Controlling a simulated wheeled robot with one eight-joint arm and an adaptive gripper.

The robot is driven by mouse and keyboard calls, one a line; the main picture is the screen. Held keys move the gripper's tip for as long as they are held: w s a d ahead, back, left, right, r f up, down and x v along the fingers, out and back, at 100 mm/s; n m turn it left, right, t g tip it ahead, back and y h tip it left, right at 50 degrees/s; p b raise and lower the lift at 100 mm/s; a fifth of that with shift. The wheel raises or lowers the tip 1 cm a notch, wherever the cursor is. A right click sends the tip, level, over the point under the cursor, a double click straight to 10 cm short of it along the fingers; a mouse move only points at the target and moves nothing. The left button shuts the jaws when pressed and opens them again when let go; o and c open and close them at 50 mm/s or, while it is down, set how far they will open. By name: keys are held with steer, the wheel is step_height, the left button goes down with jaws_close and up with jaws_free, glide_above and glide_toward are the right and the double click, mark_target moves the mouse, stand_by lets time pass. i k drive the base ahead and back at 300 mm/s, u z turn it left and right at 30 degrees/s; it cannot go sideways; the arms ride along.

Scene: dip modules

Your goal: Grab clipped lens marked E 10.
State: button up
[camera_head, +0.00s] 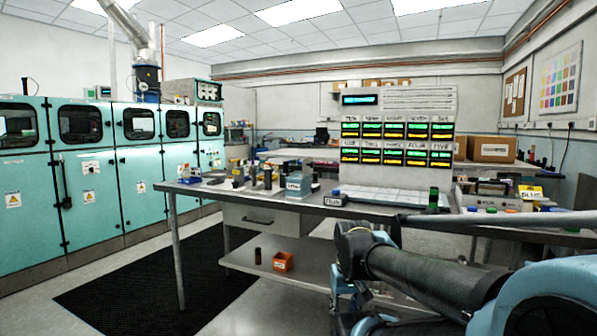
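I cannot pick out a clipped lens marked E 10; the markings on the small items are too small to read. Several small items stand on the left part of the grey bench (222,188), among them dark upright pieces (267,179) and a blue-grey container (297,186) with a label. My arm reaches in from the lower right, in front of the bench. No gripper fingers can be made out in this view.
A panel with lit green and yellow displays (398,130) stands at the back of the bench. A black item (258,256) and an orange bin (283,262) sit on the lower shelf. Teal cabinets (85,190) line the left. A black mat (150,285) covers open floor.

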mark_target(185, 174)
steer(key=u, duration=0.1)
steer(key=i, duration=1)
steer(key=z, duration=0.1)
